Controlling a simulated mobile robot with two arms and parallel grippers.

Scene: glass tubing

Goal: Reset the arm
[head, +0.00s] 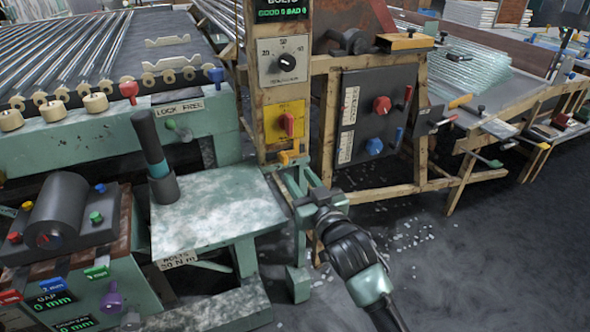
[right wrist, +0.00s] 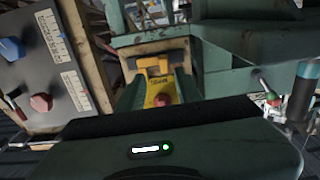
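My right arm reaches in from the lower right of the head view. Its green gripper (head: 300,178) is in front of the wooden post, below the yellow panel (head: 272,122) with a red switch (head: 288,123). In the right wrist view the two green fingers (right wrist: 158,92) stand apart. A yellow plate with a red knob (right wrist: 162,99) shows between them, and a yellow bracket (right wrist: 153,66) shows beyond. I see nothing held. Whether the fingers touch the post or bracket cannot be told. My left gripper is in neither view.
A green side table (head: 215,210) and an upright dark lever with a teal band (head: 155,155) stand left of the gripper. A dark control box (head: 370,115) with red and blue knobs is at right. Glass bits litter the floor (head: 450,265), which is otherwise open at lower right.

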